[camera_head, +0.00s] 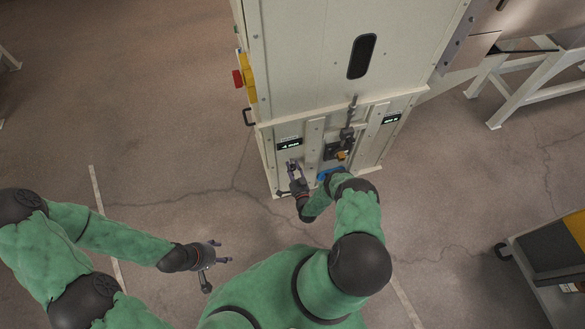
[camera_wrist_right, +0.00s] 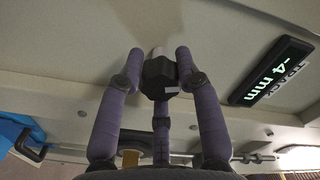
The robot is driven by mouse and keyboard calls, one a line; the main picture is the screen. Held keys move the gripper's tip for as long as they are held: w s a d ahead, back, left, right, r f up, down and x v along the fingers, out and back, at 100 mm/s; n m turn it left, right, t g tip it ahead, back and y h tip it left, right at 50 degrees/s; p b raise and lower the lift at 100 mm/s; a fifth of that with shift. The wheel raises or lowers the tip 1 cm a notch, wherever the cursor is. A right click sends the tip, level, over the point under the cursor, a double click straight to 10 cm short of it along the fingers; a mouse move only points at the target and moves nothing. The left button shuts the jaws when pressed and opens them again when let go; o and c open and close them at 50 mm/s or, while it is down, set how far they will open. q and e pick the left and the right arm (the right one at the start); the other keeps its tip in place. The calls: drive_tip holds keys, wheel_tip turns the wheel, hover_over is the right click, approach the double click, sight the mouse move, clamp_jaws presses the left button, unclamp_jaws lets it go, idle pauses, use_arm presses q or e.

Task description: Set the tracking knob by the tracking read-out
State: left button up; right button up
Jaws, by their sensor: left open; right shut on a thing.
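The tracking knob (camera_wrist_right: 158,76) is dark and faceted, on the pale machine panel. My right gripper (camera_wrist_right: 158,72) is shut on it, with purple-grey fingers around its sides. In the head view my right gripper (camera_head: 294,172) is at the low front panel, where the fingers mostly hide the knob. The tracking read-out (camera_wrist_right: 270,72) is a black display beside the knob; it appears to read -4 mm, with a TRACK label. It also shows in the head view (camera_head: 289,144), just above my right gripper. My left gripper (camera_head: 212,256) is open and empty over the floor, away from the machine.
A second display (camera_head: 391,119) is at the panel's right. A lever mechanism (camera_head: 347,135) stands between the displays, with a blue part (camera_head: 328,173) below. A red button (camera_head: 238,78) and a black handle (camera_head: 248,117) are on the left side. A cart (camera_head: 545,262) stands right.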

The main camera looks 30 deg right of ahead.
drive_tip(key=shift+f+m+b, duration=0.1)
drive_tip(key=shift+m+b, duration=0.7)
drive_tip(key=shift+m, duration=0.3)
drive_tip(key=shift+m+b, duration=0.3)
drive_tip(key=shift+m, duration=0.6)
drive_tip(key=m, duration=1.2)
drive_tip(key=shift+m, duration=0.4)
drive_tip(key=m, duration=0.7)
